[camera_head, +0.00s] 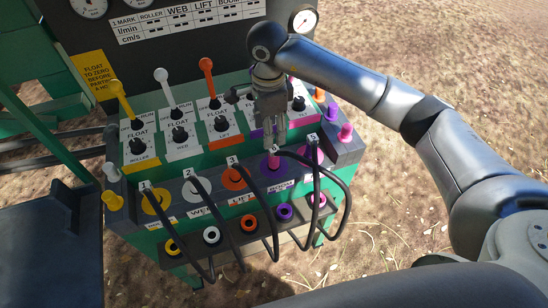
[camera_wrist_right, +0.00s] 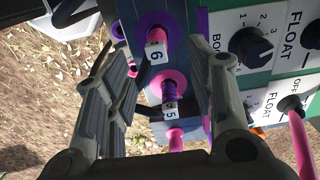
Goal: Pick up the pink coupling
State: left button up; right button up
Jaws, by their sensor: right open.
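My right gripper (camera_head: 269,143) is open and empty, pointing down over the panel. In the wrist view my right gripper (camera_wrist_right: 165,65) shows both fingers apart. My left gripper is out of view.
White (camera_head: 197,188) and orange (camera_head: 233,177) couplings with hoses stand left in the row. Black hoses (camera_head: 277,235) loop down the front. Levers and knobs rise behind. A pink peg (camera_head: 345,132) stands at the right edge. Dry ground lies open to the right.

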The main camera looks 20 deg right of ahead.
aim_at(274, 148)
notch_tip(274, 148, down, 5)
jog(key=shift+r+p, duration=0.15)
jog(key=shift+p, duration=0.35)
jog(key=f, duration=0.1)
jog(key=f+p, duration=0.1)
jog(key=f, duration=0.1)
jog(key=d+f+p, duration=0.1)
jog(key=shift+s+f, duration=0.35)
jog(key=shift+w+f, duration=0.1)
jog(key=shift+f, duration=0.3)
grip_shut()
